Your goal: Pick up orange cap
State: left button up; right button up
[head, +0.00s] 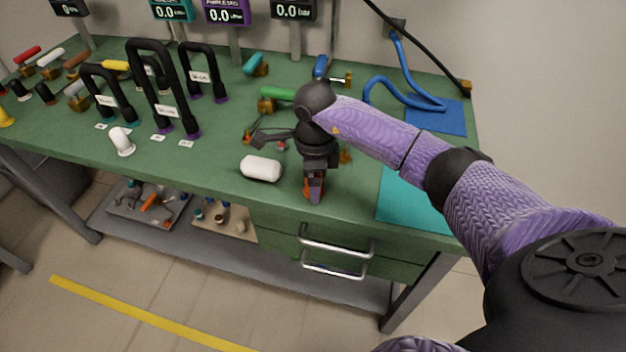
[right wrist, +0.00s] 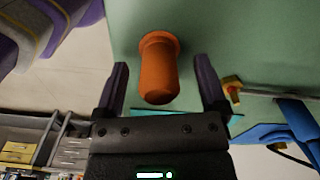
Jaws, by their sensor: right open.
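The orange cap (right wrist: 158,72) stands out in the right wrist view as a rounded cylinder with a wider flange at its far end. It lies between the two dark fingers of my right gripper (right wrist: 168,88), which are open with a gap on each side of it. In the head view the right gripper (head: 314,190) points down at the front edge of the green bench. Only a little of the orange cap (head: 309,188) shows there, mostly hidden by the gripper. My left gripper is not in view.
A white capsule-shaped piece (head: 261,168) lies just left of the right gripper on the green bench (head: 215,165). Black handles (head: 160,90) stand further left. A teal mat (head: 410,200) and a blue hose (head: 405,100) are to the right. Drawers with metal handles (head: 335,247) sit below.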

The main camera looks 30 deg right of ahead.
jog(key=c, duration=0.6)
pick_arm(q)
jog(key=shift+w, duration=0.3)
pick_arm(e)
grip_shut()
notch_tip(320, 180, up, 10)
jog(key=p, duration=0.3)
jog(key=shift+f, duration=0.1)
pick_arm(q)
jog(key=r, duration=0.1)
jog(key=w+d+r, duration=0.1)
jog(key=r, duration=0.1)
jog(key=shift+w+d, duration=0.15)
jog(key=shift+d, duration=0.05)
